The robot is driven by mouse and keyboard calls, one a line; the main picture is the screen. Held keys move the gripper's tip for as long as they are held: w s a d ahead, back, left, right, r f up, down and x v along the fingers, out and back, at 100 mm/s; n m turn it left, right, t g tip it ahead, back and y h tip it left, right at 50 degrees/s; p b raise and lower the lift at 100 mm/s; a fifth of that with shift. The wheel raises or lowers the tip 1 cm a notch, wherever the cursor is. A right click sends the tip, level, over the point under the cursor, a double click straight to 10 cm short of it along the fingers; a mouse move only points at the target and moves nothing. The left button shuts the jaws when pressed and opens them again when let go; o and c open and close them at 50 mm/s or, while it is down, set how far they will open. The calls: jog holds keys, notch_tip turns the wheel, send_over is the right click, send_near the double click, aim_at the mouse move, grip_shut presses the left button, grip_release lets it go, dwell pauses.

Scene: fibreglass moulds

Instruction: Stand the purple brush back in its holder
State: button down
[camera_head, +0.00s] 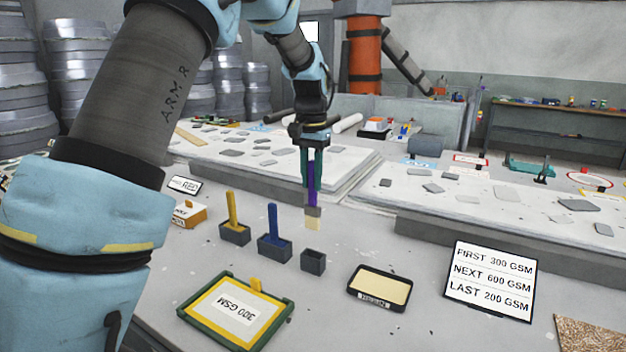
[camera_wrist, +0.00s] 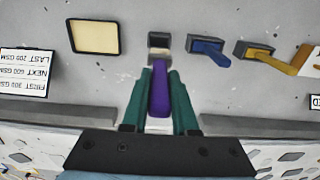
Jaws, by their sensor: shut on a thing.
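The purple brush (camera_head: 313,192) hangs upright, bristles down, in my gripper (camera_head: 311,178). My gripper is shut on its handle, with green fingers on either side. The brush's pale bristles (camera_head: 312,223) are above the bench and look clear of it. An empty dark square holder (camera_head: 313,261) stands on the bench below the bristles in the head view. In the wrist view the purple handle (camera_wrist: 160,95) lies between my fingers (camera_wrist: 160,85), and the holder (camera_wrist: 159,42) shows just beyond the brush's end. The gap between bristles and holder is hard to judge.
A blue brush (camera_head: 273,222) and a yellow brush (camera_head: 233,212) stand in holders left of the empty one. A black tray (camera_head: 353,292) lies to its right. A green-framed 300 GSM board (camera_head: 284,314) lies in front. An order sign (camera_head: 490,279) stands at right.

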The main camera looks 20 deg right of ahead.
aim_at(312, 216)
jog(key=shift+r, duration=0.1)
jog(key=shift+f+b, duration=2.85)
jog(key=shift+f, duration=3.65)
jog(key=c, duration=0.6)
grip_release()
jog(key=shift+r, duration=0.1)
notch_tip(312, 216, up, 11)
jog(key=shift+s+f+b, duration=0.1)
jog(key=shift+f+b, duration=0.05)
jog(key=shift+b, duration=0.85)
